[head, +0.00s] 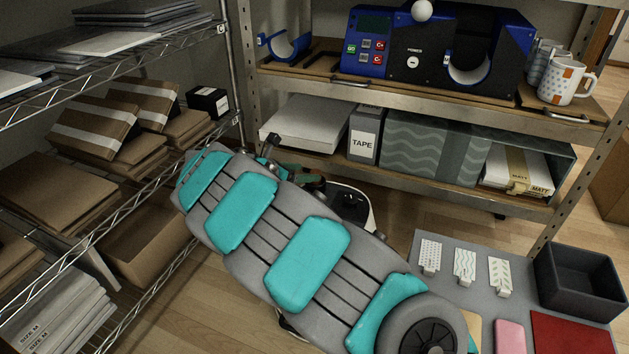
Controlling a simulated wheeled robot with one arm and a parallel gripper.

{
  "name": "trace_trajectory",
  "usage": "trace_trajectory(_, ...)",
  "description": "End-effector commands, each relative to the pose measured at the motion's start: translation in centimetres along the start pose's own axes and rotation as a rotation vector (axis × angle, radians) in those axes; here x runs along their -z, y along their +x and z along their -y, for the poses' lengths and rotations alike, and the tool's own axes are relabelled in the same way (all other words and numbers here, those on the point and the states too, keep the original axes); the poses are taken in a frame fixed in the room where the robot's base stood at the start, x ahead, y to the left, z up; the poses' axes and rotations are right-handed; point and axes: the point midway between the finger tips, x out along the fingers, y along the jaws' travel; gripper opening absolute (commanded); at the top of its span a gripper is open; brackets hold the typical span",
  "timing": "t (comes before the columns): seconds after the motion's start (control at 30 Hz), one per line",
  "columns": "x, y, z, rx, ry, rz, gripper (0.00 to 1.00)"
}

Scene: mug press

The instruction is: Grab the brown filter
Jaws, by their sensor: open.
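No clearly brown filter can be made out. The closest match is a tan piece (471,326) on the grey table at the lower right. Only a strip of it shows, because the round joint of my arm covers its left side and the picture edge cuts it off. I cannot tell whether it is the filter. A pink piece (509,338) and a red piece (570,333) lie to its right. My arm crosses the middle of the view from upper left to lower right. My gripper does not show clearly.
The grey table (455,268) also holds several white patterned tags and a dark open bin (583,281). A blue and black mug press (440,50) and mugs (566,77) stand on the back shelf. Wire shelves with boxes (92,128) line the left side.

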Motion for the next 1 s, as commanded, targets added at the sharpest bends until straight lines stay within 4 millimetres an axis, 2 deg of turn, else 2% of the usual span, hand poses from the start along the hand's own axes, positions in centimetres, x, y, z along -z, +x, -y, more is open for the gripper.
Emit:
trace_trajectory(0.17, 0.2, 1.5, 0.3, 0.002, 0.001, 0.0, 0.77)
trace_trajectory(0.4, 0.5, 4.9, 0.6, 0.001, 0.001, -0.002, 0.77)
trace_trajectory(0.67, 0.3, 5.4, 0.5, -0.001, 0.002, -0.001, 0.77)
trace_trajectory(1.0, 0.3, 5.4, 0.5, 0.0, 0.002, -0.001, 0.41)
